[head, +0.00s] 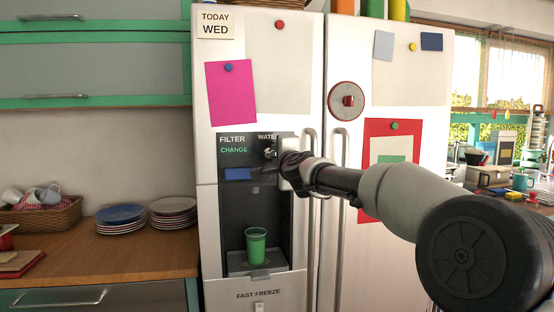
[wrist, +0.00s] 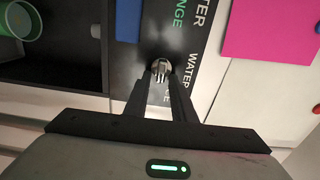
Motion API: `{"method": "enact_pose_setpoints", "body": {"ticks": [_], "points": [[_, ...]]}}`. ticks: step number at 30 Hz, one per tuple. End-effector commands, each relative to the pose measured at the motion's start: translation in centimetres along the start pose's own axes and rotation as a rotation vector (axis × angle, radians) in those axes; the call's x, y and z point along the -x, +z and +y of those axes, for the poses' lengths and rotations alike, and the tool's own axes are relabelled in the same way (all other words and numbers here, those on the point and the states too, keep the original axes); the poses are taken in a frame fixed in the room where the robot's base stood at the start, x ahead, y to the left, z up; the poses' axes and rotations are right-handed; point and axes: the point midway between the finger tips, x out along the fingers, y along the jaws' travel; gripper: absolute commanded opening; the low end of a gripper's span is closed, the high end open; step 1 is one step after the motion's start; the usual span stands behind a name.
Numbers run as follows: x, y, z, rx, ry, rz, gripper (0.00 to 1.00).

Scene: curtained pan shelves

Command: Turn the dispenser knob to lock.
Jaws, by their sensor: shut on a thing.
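The dispenser knob (head: 270,153) is a small round metallic knob on the dark dispenser panel (head: 227,162) of the white fridge, below the "WATER" label. My gripper (head: 275,154) is at the panel, its fingers pointing at the knob. In the wrist view the knob (wrist: 161,68) sits between the two dark fingertips, and my gripper (wrist: 160,82) is shut on it. The fingers cover part of the knob and part of the lettering around it, so I cannot tell which setting it points to.
A green cup (head: 255,246) stands in the dispenser recess below. Two vertical door handles (head: 310,185) are close to the right of my gripper. Plates (head: 121,218) and a basket of cups (head: 42,212) are on the wooden counter at left.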

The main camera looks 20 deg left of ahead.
Motion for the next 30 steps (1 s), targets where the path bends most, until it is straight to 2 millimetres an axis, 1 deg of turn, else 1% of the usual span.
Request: {"method": "enact_pose_setpoints", "body": {"ticks": [6,15,21,30], "points": [[0.0,0.05,0.5,-0.2,-0.001,-0.001,0.01],[-0.01,0.11,0.8,-0.417,0.0,0.0,0.01],[-0.01,0.18,0.85,-0.504,0.0,0.0,0.01],[-0.01,0.23,0.85,-0.553,0.0,0.0,0.01]]}}
